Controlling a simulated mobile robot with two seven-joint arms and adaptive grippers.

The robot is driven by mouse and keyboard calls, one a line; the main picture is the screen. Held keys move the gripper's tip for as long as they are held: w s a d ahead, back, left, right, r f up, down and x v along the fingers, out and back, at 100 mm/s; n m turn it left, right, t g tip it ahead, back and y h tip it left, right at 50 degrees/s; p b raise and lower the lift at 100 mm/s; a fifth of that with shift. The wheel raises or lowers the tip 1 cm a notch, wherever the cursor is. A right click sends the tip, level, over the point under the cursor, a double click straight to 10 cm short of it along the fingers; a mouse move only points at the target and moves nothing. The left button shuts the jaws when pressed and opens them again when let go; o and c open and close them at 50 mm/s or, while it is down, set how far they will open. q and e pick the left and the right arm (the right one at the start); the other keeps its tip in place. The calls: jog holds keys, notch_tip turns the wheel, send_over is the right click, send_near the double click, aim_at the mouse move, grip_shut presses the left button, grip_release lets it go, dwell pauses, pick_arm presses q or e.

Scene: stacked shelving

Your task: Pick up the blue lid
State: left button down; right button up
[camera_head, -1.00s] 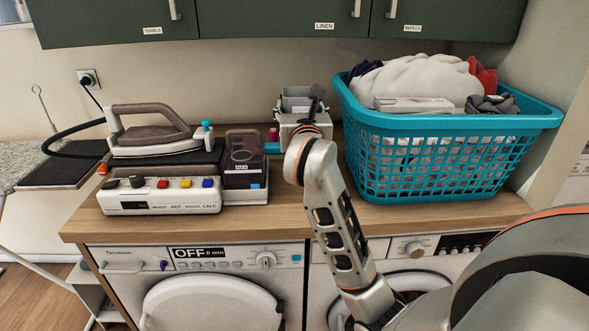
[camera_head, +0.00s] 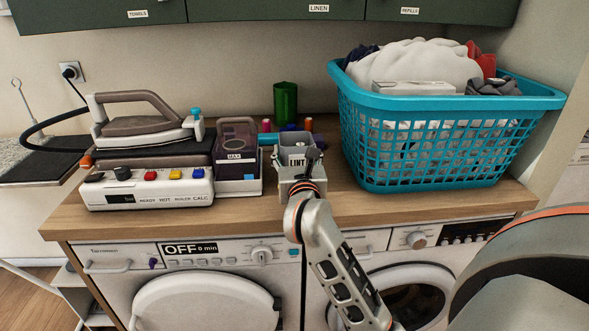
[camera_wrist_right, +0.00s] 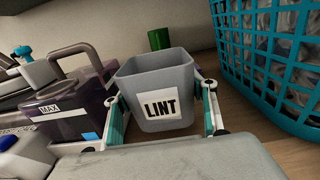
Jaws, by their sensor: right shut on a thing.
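No part that I can name for sure as the blue lid shows. A small blue thing (camera_head: 290,127) shows behind the bin. My right gripper (camera_head: 302,178) is shut on the grey bin (camera_head: 297,150) marked LINT, with a finger along each side in the right wrist view (camera_wrist_right: 163,118). I cannot tell whether the bin touches the counter. My left gripper is not in view.
A steam iron (camera_head: 145,120) on its white base (camera_head: 150,190) stands left, beside the purple tank (camera_head: 237,158) marked MAX. A green cylinder (camera_head: 285,101) and small spools (camera_head: 308,124) stand behind the bin. A teal laundry basket (camera_head: 430,150) fills the right. The wooden counter (camera_head: 365,205) is clear in front.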

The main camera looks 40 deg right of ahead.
notch_tip(320, 180, down, 4)
jog(key=shift+f+b, duration=0.2)
jog(key=shift+b, duration=0.25)
jog(key=shift+r, duration=0.1)
